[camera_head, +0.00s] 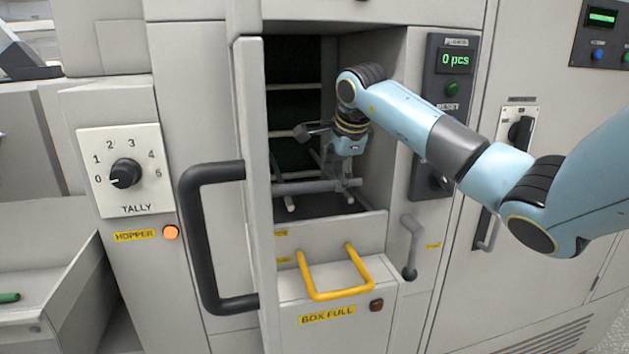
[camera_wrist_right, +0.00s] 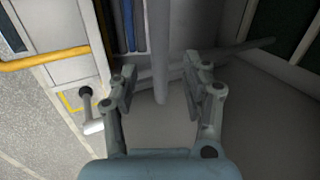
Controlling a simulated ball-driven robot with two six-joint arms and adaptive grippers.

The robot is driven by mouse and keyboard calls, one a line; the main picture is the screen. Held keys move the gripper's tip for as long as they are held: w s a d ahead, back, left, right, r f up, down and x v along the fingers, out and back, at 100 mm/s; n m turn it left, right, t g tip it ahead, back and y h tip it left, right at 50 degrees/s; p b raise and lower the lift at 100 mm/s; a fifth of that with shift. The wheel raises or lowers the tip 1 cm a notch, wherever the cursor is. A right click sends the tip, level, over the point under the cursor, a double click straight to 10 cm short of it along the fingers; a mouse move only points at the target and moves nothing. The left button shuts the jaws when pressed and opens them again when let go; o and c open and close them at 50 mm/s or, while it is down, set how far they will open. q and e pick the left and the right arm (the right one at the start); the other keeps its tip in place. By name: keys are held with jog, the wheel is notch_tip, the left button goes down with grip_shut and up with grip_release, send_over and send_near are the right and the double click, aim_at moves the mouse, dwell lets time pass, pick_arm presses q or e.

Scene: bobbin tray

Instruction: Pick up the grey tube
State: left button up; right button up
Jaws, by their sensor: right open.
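A grey tube (camera_head: 305,187) lies roughly level, left to right, inside the open bay of the cabinet in the head view. In the right wrist view the tube (camera_wrist_right: 160,50) runs down from the top edge, with its near end between my fingers. My right gripper (camera_head: 342,182) reaches down into the bay at the tube's right part. In the wrist view my right gripper (camera_wrist_right: 165,95) is open, with a gap to the tube on each side. I cannot tell whether its fingertips are level with the tube. My left gripper is in neither view.
Another thin grey rod (camera_wrist_right: 245,47) runs beyond the right finger in the wrist view. A yellow handle (camera_head: 337,295) stands out below the bay. The open door's black handle (camera_head: 198,240) is at left. The bay's right wall (camera_head: 385,150) is close to my arm.

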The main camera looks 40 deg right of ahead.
jog(key=shift+x, duration=1.25)
grip_shut()
jog(key=shift+r, duration=0.1)
